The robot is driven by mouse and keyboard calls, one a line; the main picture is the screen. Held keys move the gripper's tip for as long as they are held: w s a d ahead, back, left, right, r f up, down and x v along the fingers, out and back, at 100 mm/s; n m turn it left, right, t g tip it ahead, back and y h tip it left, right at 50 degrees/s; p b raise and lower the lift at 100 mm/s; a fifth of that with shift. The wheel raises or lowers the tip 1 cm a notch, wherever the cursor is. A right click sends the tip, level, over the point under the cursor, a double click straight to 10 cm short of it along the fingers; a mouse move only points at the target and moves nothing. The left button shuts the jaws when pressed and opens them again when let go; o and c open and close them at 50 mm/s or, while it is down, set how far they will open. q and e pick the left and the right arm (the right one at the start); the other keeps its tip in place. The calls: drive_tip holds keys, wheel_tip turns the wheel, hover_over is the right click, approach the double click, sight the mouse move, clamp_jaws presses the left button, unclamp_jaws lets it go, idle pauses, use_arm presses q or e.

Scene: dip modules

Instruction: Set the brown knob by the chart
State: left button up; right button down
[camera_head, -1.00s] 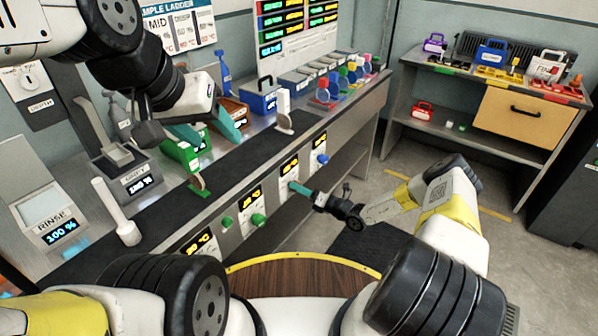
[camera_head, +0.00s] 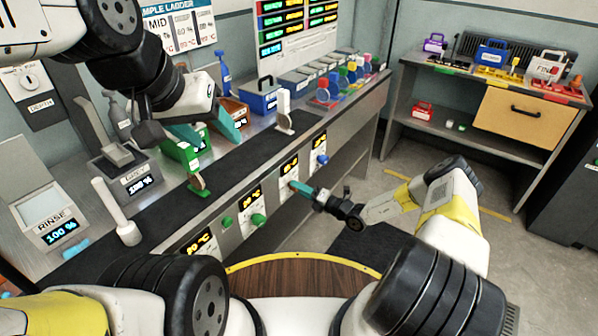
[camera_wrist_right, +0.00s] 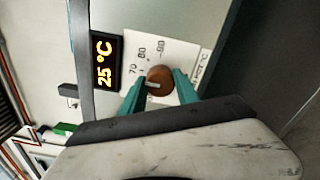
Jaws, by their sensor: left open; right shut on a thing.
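The brown knob (camera_wrist_right: 160,80) sits on a white dial plate marked 70, 80 and 90 in the right wrist view. Its display (camera_wrist_right: 105,62) reads 25 °C. My left gripper (camera_head: 208,132) is open above the bench by the green container (camera_head: 187,152).
Other knobs on the front panel are green (camera_head: 258,219) and blue (camera_head: 322,159). A white-handled tool (camera_head: 284,108) stands on the dark bench strip. A side table (camera_head: 490,110) holds colored boxes at the back right. Floor between is clear.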

drive_tip(key=c, duration=0.9)
unclamp_jaws()
drive_tip(key=shift+d, duration=0.1)
drive_tip(key=v, duration=0.7)
drive_tip(key=shift+s+d, duration=0.25)
drive_tip(key=shift+d, duration=0.05)
